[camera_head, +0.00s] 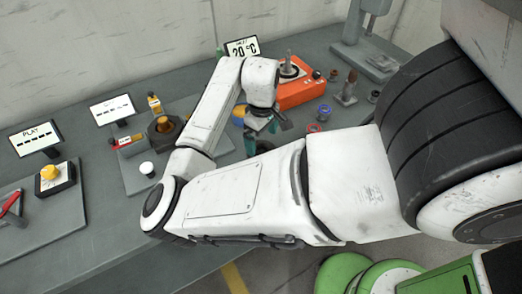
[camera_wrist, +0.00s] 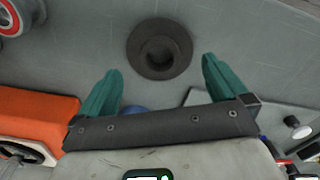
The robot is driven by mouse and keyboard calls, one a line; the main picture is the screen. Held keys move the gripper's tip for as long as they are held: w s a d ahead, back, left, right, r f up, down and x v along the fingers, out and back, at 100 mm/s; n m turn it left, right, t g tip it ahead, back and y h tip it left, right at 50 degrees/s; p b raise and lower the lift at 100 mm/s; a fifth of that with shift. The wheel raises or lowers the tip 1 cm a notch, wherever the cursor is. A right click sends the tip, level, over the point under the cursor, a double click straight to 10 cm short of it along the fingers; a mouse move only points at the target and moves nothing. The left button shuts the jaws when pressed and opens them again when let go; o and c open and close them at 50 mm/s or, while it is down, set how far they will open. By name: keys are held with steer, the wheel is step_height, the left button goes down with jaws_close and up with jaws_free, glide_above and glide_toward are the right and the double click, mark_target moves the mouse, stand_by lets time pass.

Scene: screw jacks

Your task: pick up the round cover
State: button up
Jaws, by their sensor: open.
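The round cover (camera_wrist: 160,48) is a dark grey disc with a raised rim and a hollow centre, lying flat on the grey bench in the wrist view. My gripper (camera_wrist: 161,66) has two teal fingers spread wide, one on each side of the cover's near edge in the picture. Nothing is between them in their grip. I cannot tell how far above the bench the fingertips are. In the head view my gripper (camera_head: 264,136) hangs over the bench, and a dark round shape beneath it is partly hidden by my arm.
An orange box (camera_head: 300,90) stands close behind my gripper; it also shows at left in the wrist view (camera_wrist: 35,118). A blue ring (camera_head: 324,112) and small parts lie to the right. A board with a yellow-topped fixture (camera_head: 165,125) and a white knob (camera_head: 147,169) is left.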

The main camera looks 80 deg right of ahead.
mark_target(262, 146)
steer(key=shift+f+p, duration=0.4)
steer(key=shift+f, duration=1.9)
steer(key=c, duration=0.9)
steer(key=shift+r, duration=0.15)
